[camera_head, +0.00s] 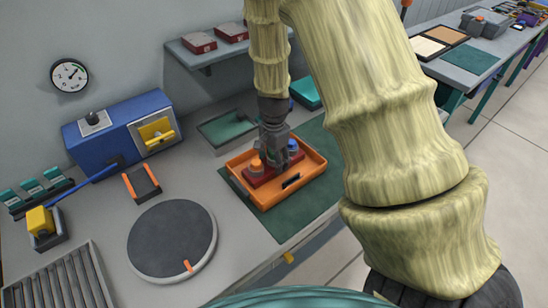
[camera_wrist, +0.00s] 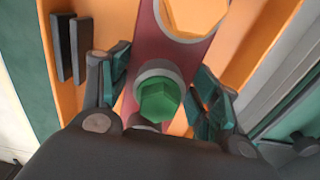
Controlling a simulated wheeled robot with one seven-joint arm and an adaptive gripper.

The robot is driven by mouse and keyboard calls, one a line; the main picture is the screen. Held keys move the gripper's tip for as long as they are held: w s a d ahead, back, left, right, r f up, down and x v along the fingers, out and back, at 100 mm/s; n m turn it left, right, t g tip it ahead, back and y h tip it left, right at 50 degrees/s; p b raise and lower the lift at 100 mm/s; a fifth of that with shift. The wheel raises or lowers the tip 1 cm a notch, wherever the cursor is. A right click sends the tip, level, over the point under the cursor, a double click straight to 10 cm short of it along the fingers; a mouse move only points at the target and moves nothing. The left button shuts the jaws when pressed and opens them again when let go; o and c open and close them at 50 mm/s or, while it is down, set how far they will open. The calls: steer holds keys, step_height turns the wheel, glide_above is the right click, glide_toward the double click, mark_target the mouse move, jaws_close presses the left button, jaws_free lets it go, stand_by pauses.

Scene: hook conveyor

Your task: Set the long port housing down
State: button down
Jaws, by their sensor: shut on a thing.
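The long port housing (camera_head: 260,181) is a dark red bar with coloured hexagonal plugs. In the head view an orange plug and a blue plug show on it. In the wrist view the red bar (camera_wrist: 148,48) runs between my fingers, with a green hex plug (camera_wrist: 158,98) close up and an orange hex plug (camera_wrist: 195,14) beyond. My gripper (camera_head: 275,158) points down and is shut on the housing, inside the walls of an orange tray (camera_head: 312,176). I cannot tell whether the housing touches the tray floor.
The tray lies on a dark green mat (camera_head: 262,216) near the bench's front edge. A round grey turntable (camera_head: 170,240), an orange-and-black holder (camera_head: 141,183) and a blue machine (camera_head: 120,125) stand to the left. A shelf with red boxes (camera_head: 198,42) hangs behind.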

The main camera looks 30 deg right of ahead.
steer(key=shift+c, duration=1.8)
jaws_free()
steer(key=shift+f, duration=0.1)
steer(key=shift+r+b, duration=1.4)
steer(key=shift+r, duration=4.75)
steer(key=shift+s+f, duration=0.1)
